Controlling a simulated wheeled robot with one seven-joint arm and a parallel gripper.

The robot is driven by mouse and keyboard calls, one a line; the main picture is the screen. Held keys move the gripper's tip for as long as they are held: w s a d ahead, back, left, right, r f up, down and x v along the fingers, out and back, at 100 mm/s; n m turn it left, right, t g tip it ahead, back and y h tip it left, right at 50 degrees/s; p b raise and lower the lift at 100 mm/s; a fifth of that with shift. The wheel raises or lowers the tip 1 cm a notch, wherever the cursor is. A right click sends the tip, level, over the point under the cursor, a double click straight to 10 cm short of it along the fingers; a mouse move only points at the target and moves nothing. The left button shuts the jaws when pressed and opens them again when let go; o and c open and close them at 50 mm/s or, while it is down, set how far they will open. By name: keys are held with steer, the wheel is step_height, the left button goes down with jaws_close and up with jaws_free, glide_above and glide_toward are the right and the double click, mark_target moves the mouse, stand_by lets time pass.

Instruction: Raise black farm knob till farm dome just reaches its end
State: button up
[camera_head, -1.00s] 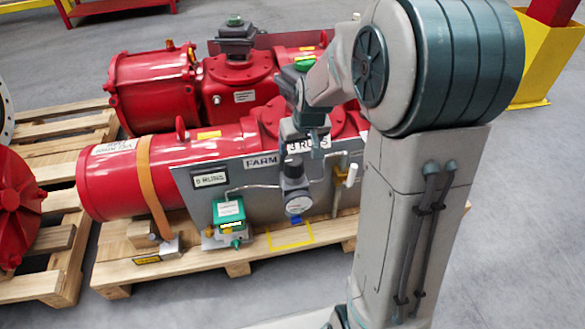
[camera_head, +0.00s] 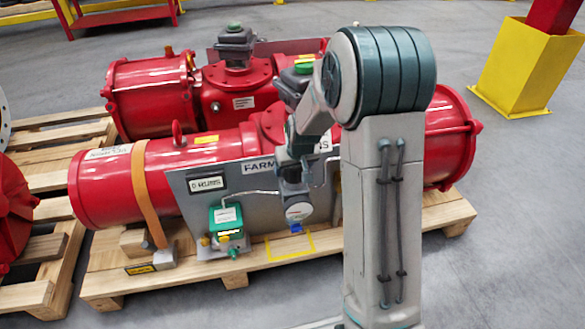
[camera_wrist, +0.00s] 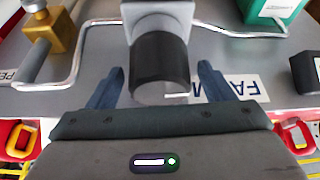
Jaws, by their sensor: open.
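The black knob (camera_wrist: 160,65) is a cylinder under a grey block in the wrist view. My gripper (camera_wrist: 160,72) is open, with one blue finger on each side of the knob and visible gaps between. The knob's end hides part of the FARM label (camera_wrist: 240,84).
The grey panel (camera_head: 185,205) carries thin bent pipes, a green box (camera_head: 228,220) and a brass fitting (camera_wrist: 48,30). The red actuators rest on wooden pallets (camera_head: 105,290). A yellow post base (camera_head: 510,70) stands at right. Floor in front is clear.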

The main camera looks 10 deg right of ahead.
steer(key=c, duration=1)
steer(key=shift+a+m, duration=0.1)
steer(key=shift+m, duration=0.2)
